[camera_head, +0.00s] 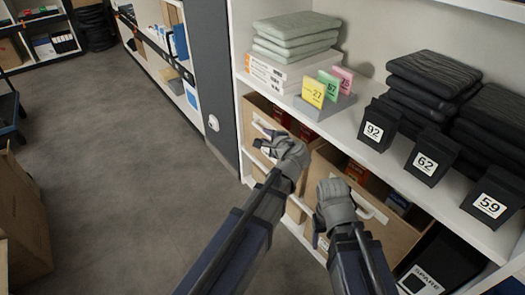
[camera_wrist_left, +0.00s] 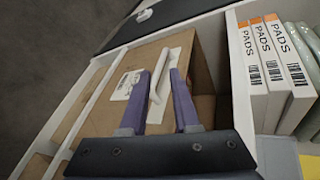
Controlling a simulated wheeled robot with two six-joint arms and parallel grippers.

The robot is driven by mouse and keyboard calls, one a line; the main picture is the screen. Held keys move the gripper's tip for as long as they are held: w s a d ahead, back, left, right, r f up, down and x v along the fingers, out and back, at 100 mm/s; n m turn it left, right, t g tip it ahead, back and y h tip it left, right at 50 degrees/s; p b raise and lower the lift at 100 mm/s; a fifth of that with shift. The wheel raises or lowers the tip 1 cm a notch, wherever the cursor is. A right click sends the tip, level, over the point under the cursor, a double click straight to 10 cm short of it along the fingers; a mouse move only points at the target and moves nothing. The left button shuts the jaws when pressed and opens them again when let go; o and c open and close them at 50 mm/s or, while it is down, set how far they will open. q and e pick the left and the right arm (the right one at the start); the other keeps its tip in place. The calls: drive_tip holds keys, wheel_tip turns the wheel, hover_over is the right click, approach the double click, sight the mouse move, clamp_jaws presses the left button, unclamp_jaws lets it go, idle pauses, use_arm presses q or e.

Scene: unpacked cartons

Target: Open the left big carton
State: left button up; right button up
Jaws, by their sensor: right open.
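The left big carton (camera_head: 256,112) is a brown box in the lower shelf bay, partly hidden by my left arm in the head view. In the left wrist view its brown front (camera_wrist_left: 118,122) has a white bar handle (camera_wrist_left: 187,45) and a white label. My left gripper (camera_head: 268,147) is at that front. In the left wrist view its two purple fingers (camera_wrist_left: 169,62) stand apart, one on each side of the handle; whether they touch it is unclear. My right gripper (camera_head: 319,225) is open, in front of the right carton (camera_head: 385,225), near its white handle.
The shelf board (camera_head: 345,130) above the cartons carries a card holder (camera_head: 325,105), numbered black boxes (camera_head: 430,160) and folded textiles. A dark post (camera_head: 212,75) stands left of the bay.

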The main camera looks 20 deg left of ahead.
use_arm(q)
drive_tip(key=w+f+m+t+b, duration=0.2)
drive_tip(key=w+f+m+b, duration=0.2)
drive_tip(key=b, duration=0.2)
drive_tip(key=shift+a+f+t, duration=0.15)
drive_tip(key=shift+f+t, duration=0.15)
drive_tip(key=shift+f, duration=0.1)
use_arm(e)
wheel_tip(320, 180, down, 9)
use_arm(q)
drive_tip(key=shift+w, duration=0.2)
drive_tip(key=b+x, duration=0.2)
drive_tip(key=x, duration=0.5)
drive_tip(key=shift+w+a, duration=0.25)
drive_tip(key=shift+a, duration=0.05)
use_arm(e)
drive_tip(key=shift+f, duration=0.85)
use_arm(q)
clamp_jaws()
drive_tip(key=shift+s, duration=0.1)
